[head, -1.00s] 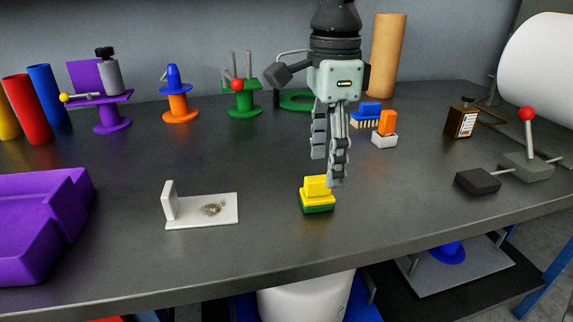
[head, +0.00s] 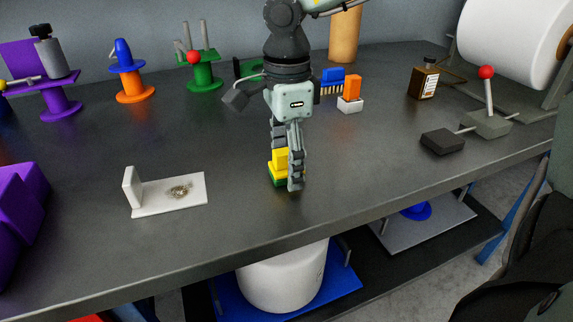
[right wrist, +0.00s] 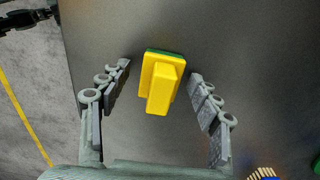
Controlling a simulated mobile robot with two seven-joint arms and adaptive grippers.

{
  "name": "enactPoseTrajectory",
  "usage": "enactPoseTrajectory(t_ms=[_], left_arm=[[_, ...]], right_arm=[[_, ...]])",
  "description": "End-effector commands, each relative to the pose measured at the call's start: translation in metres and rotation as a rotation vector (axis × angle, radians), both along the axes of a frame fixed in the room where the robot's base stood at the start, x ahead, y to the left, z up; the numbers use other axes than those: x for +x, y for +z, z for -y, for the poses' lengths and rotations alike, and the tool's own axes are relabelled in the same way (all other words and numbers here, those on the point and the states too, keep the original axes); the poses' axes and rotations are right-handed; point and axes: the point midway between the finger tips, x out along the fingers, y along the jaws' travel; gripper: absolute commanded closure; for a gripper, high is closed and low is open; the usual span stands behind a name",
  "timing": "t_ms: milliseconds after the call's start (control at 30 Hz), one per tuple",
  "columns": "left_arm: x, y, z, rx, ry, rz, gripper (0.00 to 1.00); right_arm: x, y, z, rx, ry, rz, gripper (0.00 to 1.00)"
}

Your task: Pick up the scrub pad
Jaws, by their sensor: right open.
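The scrub pad, a yellow block with a raised grip and a green underside (head: 278,163), sits on the dark table near its front edge. In the head view it is partly hidden behind the fingers of my right gripper (head: 287,172). In the right wrist view the scrub pad (right wrist: 161,80) lies between the two spread fingers of the right gripper (right wrist: 161,70), with a gap on each side. The right gripper is open, pointing down and low over the pad. My left gripper is not in view.
A white stand with a small pile of bits (head: 165,196) is left of the pad. A purple bin (head: 18,215) is at far left. Behind are a blue brush (head: 333,78), an orange-and-white block (head: 350,98) and a brown bottle (head: 425,80). Table right of the pad is clear.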

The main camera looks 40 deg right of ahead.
Motion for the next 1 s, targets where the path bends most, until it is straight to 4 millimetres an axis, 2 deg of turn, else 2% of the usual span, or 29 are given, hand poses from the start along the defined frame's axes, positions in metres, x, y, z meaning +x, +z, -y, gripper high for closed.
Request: enactPoseTrajectory(t_ms=[67,400,500,767,867,1000], left_arm=[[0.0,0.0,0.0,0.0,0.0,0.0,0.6],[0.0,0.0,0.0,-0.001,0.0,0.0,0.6],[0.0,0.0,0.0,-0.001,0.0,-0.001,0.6],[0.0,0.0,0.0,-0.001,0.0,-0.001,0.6],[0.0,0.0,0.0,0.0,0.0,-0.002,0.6],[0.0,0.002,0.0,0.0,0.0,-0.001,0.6]], right_arm=[[0.0,0.0,0.0,0.0,0.0,0.0,0.38],[0.0,0.001,0.0,0.0,0.001,0.0,0.8],[0.0,0.001,0.0,0.0,0.001,0.0,0.9],[0.001,0.005,0.0,-0.001,0.0,0.002,0.9],[0.002,0.019,0.0,-0.001,0.001,0.006,0.9],[0.002,0.047,0.0,0.0,0.0,0.008,0.9]])
